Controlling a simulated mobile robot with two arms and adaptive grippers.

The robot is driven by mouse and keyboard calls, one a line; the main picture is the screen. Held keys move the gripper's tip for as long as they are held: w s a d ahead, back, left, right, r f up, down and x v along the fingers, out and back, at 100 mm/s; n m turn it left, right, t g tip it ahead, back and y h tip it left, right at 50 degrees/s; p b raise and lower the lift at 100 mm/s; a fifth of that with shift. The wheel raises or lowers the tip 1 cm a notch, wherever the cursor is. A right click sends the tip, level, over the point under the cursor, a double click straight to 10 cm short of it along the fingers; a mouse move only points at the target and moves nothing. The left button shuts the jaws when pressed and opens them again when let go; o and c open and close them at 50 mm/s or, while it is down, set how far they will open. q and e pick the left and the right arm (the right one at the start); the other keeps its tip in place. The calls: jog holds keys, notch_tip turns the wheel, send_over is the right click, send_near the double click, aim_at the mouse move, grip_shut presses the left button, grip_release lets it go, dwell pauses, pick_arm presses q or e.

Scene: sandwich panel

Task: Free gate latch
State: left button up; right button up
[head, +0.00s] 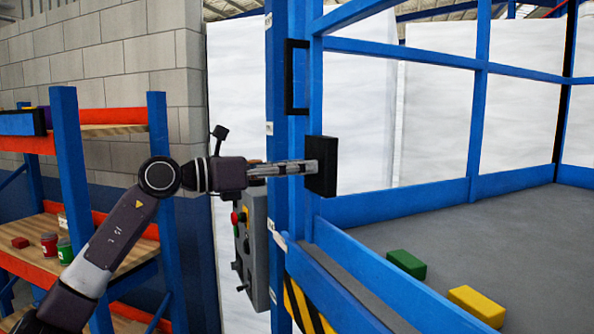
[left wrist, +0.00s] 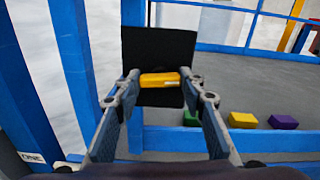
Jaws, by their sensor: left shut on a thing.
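The gate latch shows in the head view as a black block (head: 322,166) on the blue gate frame (head: 278,110). In the left wrist view it is a black plate (left wrist: 158,48) with a yellow-orange latch piece (left wrist: 160,80) at its lower part. My left gripper (head: 308,167) reaches in from the left at the latch. In the left wrist view its fingertips (left wrist: 160,84) stand on both sides of the yellow-orange piece and are shut on it. The head view hides this piece behind the fingers. My right gripper is not in view.
A black gate handle (head: 296,78) is above the latch. A grey control box (head: 252,250) with coloured buttons hangs below my arm. A green block (head: 407,264) and a yellow block (head: 477,306) lie inside the fence. Blue-and-orange shelves (head: 80,130) stand at left.

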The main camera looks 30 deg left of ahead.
pick_arm(q)
jog(key=shift+m, duration=0.7)
jog(key=o, duration=1.2)
jog(key=shift+c, duration=0.2)
jog(key=v, duration=1.2)
jog(key=shift+w+f, duration=0.1)
jog(key=shift+f, duration=0.05)
